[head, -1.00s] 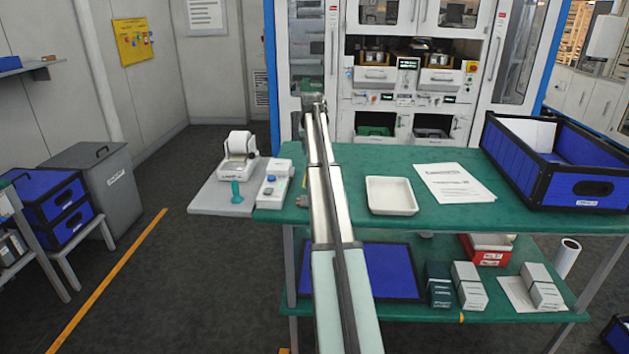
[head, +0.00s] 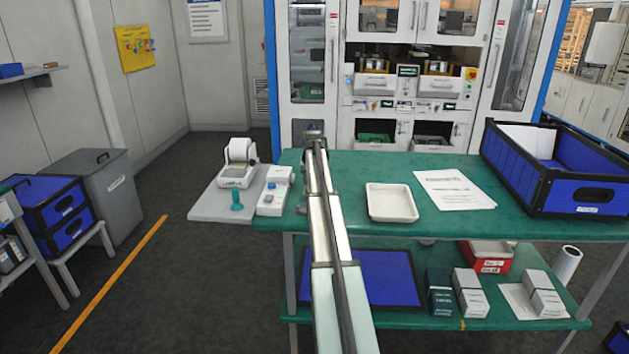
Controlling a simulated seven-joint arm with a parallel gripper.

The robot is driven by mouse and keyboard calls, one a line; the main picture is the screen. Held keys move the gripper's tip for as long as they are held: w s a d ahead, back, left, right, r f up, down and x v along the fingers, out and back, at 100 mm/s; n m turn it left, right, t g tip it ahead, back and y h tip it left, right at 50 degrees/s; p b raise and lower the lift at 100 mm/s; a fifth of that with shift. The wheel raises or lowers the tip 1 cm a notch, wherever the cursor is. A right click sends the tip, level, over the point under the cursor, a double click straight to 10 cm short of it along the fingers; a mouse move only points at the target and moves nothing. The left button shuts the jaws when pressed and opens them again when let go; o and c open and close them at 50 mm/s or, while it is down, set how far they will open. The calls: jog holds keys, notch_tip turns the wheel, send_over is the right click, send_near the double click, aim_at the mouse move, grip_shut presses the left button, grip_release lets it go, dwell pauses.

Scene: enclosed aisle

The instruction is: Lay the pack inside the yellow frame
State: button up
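No yellow frame that I can make out lies on the green table (head: 450,225) in the head view. I cannot tell which thing is the pack. Small boxes stand on the lower shelf: a dark green one (head: 439,299) and grey-white ones (head: 471,300) beside it, with another grey-white pair (head: 540,300) on a white sheet to the right. My arm reaches forward over the table's left part and ends above its far edge. My gripper's fingers do not show, so whether they hold anything is hidden.
A white tray (head: 391,215), a paper sheet (head: 453,190) and a blue crate (head: 586,208) are on the table. A label printer (head: 238,176) and a button box (head: 274,199) stand at the left. A machine cabinet (head: 405,110) rises behind. Table between arm and tray is clear.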

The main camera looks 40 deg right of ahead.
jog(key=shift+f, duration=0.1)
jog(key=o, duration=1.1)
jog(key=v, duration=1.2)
